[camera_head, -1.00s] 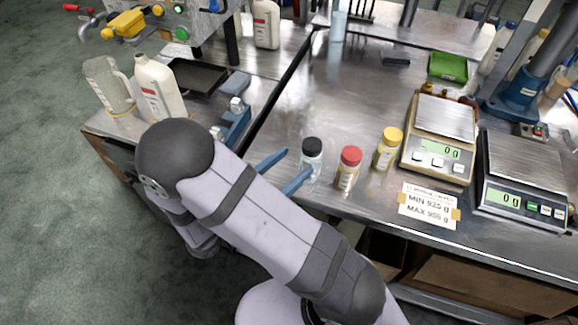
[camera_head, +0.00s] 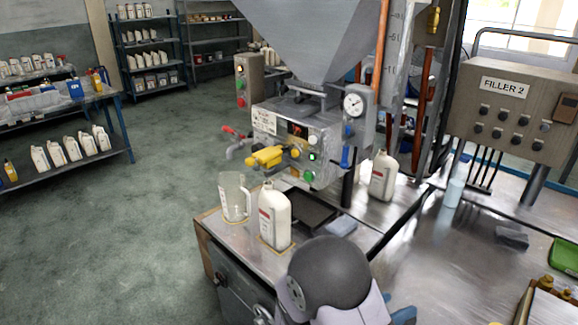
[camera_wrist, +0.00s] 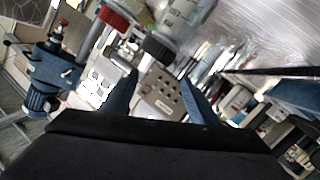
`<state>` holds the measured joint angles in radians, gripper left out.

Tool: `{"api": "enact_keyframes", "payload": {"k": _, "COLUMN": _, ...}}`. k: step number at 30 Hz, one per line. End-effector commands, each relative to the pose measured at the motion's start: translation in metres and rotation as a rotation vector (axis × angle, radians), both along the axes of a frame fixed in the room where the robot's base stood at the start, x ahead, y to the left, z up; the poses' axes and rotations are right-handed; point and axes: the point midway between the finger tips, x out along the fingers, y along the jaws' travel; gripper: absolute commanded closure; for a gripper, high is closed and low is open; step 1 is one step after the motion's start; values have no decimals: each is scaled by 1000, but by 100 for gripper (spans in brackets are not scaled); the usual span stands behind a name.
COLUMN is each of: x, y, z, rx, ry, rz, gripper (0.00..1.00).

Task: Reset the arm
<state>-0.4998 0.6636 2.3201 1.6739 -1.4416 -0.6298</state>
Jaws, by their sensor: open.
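My arm's dark, rounded joint (camera_head: 328,272) shows at the bottom of the head view, in front of the filler bench. The rest of the arm is mostly cut off by the lower edge. In the wrist view, my gripper (camera_wrist: 160,78) has its two blue fingers apart, with nothing held between them.
A white oil bottle (camera_head: 274,218) and a clear jug (camera_head: 234,198) stand on the filler bench near a black tray (camera_head: 304,208). The filling machine (camera_head: 310,140) rises behind. Another white bottle (camera_head: 383,177) stands right of it. A green tray (camera_head: 566,255) lies far right.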

Motion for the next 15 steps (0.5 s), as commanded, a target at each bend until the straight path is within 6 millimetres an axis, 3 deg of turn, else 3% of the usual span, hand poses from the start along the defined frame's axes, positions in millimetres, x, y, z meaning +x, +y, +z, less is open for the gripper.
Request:
{"api": "enact_keyframes", "payload": {"k": 1, "x": 7, "y": -7, "z": 14, "rx": 5, "ry": 55, "rz": 17, "gripper": 46}}
{"api": "enact_keyframes", "payload": {"k": 3, "x": 24, "y": -13, "z": 20, "rx": 35, "ry": 135, "rz": 79, "gripper": 46}}
{"api": "enact_keyframes", "payload": {"k": 7, "x": 53, "y": -3, "z": 8, "rx": 149, "ry": 177, "rz": 223, "gripper": 46}}
{"api": "enact_keyframes", "payload": {"k": 11, "x": 75, "y": 21, "z": -4, "rx": 305, "ry": 159, "rz": 362, "gripper": 46}}
{"api": "enact_keyframes", "payload": {"k": 15, "x": 90, "y": 58, "z": -13, "rx": 505, "ry": 159, "rz": 517, "gripper": 46}}
